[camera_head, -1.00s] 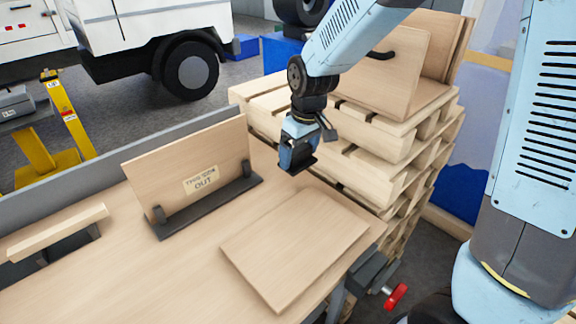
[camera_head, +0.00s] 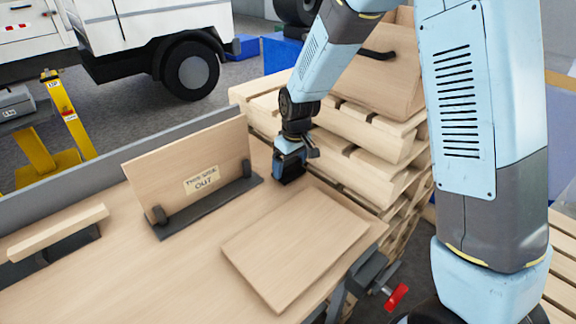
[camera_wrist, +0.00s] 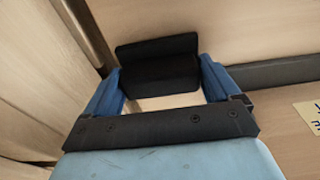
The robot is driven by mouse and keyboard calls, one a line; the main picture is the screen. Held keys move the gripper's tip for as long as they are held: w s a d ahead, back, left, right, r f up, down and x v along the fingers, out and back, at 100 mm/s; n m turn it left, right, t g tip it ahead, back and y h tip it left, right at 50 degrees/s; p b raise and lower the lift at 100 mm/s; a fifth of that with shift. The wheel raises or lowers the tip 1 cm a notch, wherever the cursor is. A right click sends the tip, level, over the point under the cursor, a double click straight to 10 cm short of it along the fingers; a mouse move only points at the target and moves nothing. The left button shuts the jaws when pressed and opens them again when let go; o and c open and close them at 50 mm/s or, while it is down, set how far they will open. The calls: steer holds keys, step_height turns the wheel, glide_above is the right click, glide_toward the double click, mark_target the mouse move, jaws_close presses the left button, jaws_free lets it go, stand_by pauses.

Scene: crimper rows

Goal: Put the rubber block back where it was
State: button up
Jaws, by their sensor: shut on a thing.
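My gripper (camera_head: 289,156) is shut on the black rubber block (camera_head: 291,174), low over the workbench at its back right. In the wrist view, the block (camera_wrist: 159,72) lies between the two blue fingers of my gripper (camera_wrist: 162,82). It looks L-shaped, with a raised back edge. I cannot tell whether its underside touches the bench.
A wooden panel labelled "THIS SIDE OUT" (camera_head: 186,160) stands in a dark holder (camera_head: 208,209) left of my gripper. A flat board (camera_head: 297,243) lies in front on the workbench (camera_head: 150,280). Stacked pallets (camera_head: 370,150) stand behind at the right.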

mark_target(294, 174)
steer(key=shift+f, duration=0.35)
steer(key=o, duration=0.7)
steer(key=shift+f, duration=0.1)
steer(key=shift+o, duration=0.2)
step_height(294, 174, up, 12)
steer(key=s+d, duration=0.1)
steer(key=s+d+r+m+t, duration=0.1)
steer(key=s+d+r+m, duration=0.1)
steer(key=d+r, duration=0.6)
steer(key=s+d+r+m+t, duration=0.1)
steer(key=s+d+r+m, duration=0.2)
steer(key=s+d, duration=0.7)
steer(key=s+d+r+m+t+h, duration=0.1)
steer(key=s+d+r+m, duration=0.3)
steer(key=s+d, duration=0.6)
steer(key=shift+d+r+m+t, duration=0.3)
steer(key=shift+r+t, duration=0.3)
steer(key=shift+t, duration=0.2)
